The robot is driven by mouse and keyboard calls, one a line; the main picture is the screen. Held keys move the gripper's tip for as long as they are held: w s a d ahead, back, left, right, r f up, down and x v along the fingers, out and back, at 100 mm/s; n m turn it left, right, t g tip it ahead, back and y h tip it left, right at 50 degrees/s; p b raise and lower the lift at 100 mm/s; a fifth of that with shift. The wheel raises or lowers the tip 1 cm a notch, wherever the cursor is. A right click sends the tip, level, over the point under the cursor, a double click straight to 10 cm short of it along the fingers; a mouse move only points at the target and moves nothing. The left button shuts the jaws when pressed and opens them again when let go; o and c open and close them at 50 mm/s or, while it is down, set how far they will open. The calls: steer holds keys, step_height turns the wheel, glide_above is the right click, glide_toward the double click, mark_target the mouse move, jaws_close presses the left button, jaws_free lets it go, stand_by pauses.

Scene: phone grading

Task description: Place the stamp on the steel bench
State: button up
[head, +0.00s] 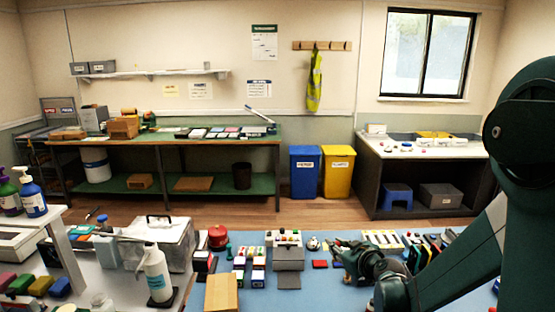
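My gripper (342,249) is low over the blue-topped table in front, at the right of centre, pointing left. Its fingers are small and dark, and I cannot tell whether they are open or hold anything. I cannot pick out the stamp with certainty. A small silvery rounded item (313,243) stands just left of the gripper, and a small green upright item (228,251) stands farther left. A bench with a pale grey top (405,152) stands under the window at the back right; I cannot tell if it is steel.
Phones lie on a green-topped bench (90,139) at back left. Blue (305,178) and yellow (338,178) bins stand between the benches.

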steer(key=shift+r, duration=0.15)
stand_by(0.3)
step_height(320, 180, up, 18)
steer(key=s+a+n+g+y, duration=0.2)
steer(key=s+a+n+y, duration=0.1)
steer(key=a, duration=1.8)
steer(key=s+a+n+g+y, duration=0.2)
steer(key=s+a+y, duration=0.1)
steer(key=a, duration=1.9)
steer(key=s+a+n+g+y, duration=0.1)
steer(key=s+a+n+g, duration=0.1)
steer(key=s+a, duration=1)
steer(key=s+a+n+g+y, duration=0.2)
steer(key=s+a, duration=0.5)
steer(key=a, duration=0.9)
step_height(320, 180, down, 22)
steer(key=shift+s+r+n, duration=0.25)
steer(key=shift+n, duration=0.05)
steer(key=shift+f, duration=0.1)
